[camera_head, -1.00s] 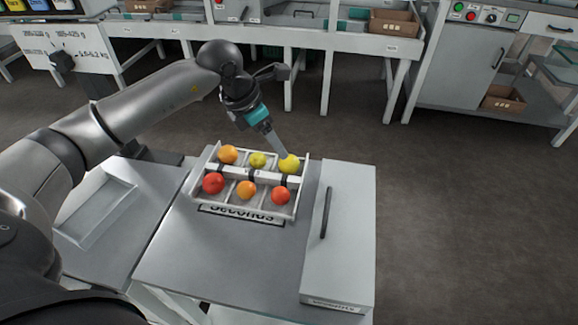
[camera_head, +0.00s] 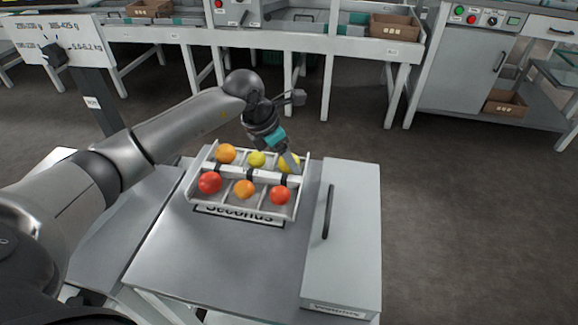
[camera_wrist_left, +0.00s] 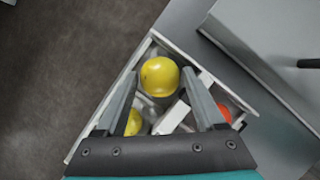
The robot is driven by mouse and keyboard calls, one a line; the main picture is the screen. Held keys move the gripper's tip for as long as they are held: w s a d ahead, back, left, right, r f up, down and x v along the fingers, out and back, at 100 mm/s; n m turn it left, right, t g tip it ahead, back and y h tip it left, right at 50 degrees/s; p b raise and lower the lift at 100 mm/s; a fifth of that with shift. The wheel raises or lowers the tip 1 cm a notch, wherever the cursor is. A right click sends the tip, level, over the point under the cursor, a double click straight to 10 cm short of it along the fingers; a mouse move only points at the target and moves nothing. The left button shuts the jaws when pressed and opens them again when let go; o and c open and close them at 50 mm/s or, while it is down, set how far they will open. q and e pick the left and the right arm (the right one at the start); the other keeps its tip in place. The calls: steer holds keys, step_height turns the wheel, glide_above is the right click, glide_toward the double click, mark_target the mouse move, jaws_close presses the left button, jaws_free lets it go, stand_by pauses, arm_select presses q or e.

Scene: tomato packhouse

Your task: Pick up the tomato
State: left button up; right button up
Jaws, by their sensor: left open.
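My left gripper (camera_head: 290,163) is over the back right compartment of a white divided tray (camera_head: 302,196). A yellow tomato (camera_head: 284,165) sits in that compartment, partly hidden by the gripper. In the left wrist view, my open fingers (camera_wrist_left: 160,92) point down on either side of this yellow tomato (camera_wrist_left: 159,76). I cannot tell whether they touch it. The tray also holds an orange tomato (camera_head: 225,154), a smaller yellow one (camera_head: 256,159), a red one (camera_head: 209,182), an orange one (camera_head: 244,189) and another red one (camera_head: 280,195). My right gripper is not in view.
The tray stands on a grey table (camera_head: 215,245) behind a "Seconds" label (camera_head: 238,215). A grey box with a dark handle (camera_head: 345,240) stands close on its right. The table front is clear. Benches with cardboard boxes (camera_head: 394,27) stand across the floor.

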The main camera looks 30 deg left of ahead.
arm_select(q)
steer(key=shift+w+f, duration=0.15)
steer(key=shift+f, duration=0.2)
steer(key=shift+c, duration=0.2)
steer(key=c, duration=0.5)
steer(key=shift+r, duration=0.15)
